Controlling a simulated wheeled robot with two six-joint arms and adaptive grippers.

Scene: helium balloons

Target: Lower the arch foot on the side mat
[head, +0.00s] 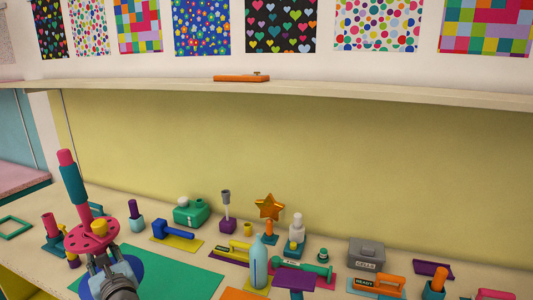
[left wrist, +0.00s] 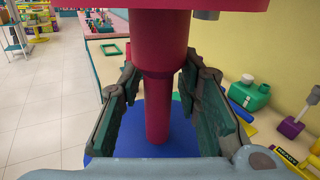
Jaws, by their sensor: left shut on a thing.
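The arch foot (head: 85,239) is a pink disc with holes, with a pink and teal post rising from it. My left gripper (head: 103,266) is shut on it just below the disc and holds it up over the left part of the bench. In the left wrist view, the gripper fingers (left wrist: 160,100) stand on both sides of the pink stem (left wrist: 158,45). A round blue mat (head: 130,266), which looks like the side mat, lies below and is partly hidden by the gripper. It also shows in the left wrist view (left wrist: 103,143). My right gripper is out of view.
A green mat (head: 180,275) lies right of the blue one. Behind stand a blue tool (head: 175,230), a green canister (head: 191,211) and a purple-based stand (head: 228,225). A pale blue bottle (head: 258,262) stands further right. A green frame (head: 14,227) lies at the far left.

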